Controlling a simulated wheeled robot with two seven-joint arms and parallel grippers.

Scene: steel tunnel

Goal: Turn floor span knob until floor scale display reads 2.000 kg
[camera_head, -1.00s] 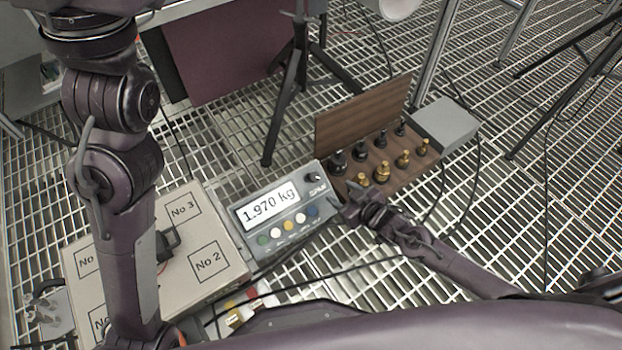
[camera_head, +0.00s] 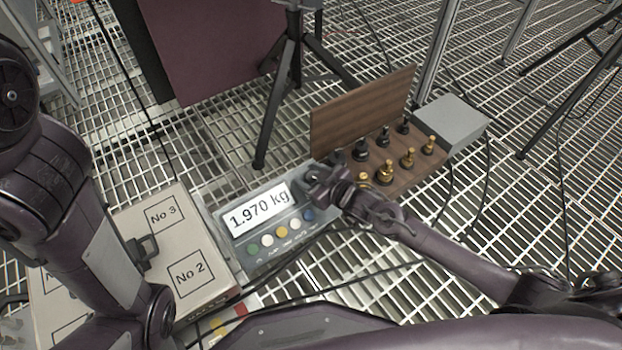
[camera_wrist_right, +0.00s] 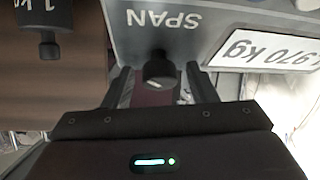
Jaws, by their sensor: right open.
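The floor scale display (camera_head: 259,208) reads 1.970 kg on its grey box, with several coloured buttons below it. The span knob (camera_wrist_right: 158,68) is black and sits beside the word SPAN in the right wrist view. In the head view my right gripper hides it. My right gripper (camera_head: 315,180) is at the box's upper right corner. It is open, with its fingers (camera_wrist_right: 160,88) on either side of the knob; I cannot tell whether they touch it. My left arm (camera_head: 75,220) crosses the left side; its gripper cannot be made out.
The scale platform (camera_head: 215,290) with numbered squares lies left of the display; a dark object (camera_head: 142,250) shows on it. A wooden weight case (camera_head: 352,112) with black and brass weights stands right of my gripper, beside a grey box (camera_head: 452,122). A tripod (camera_head: 285,75) stands behind. Cables cross the grating.

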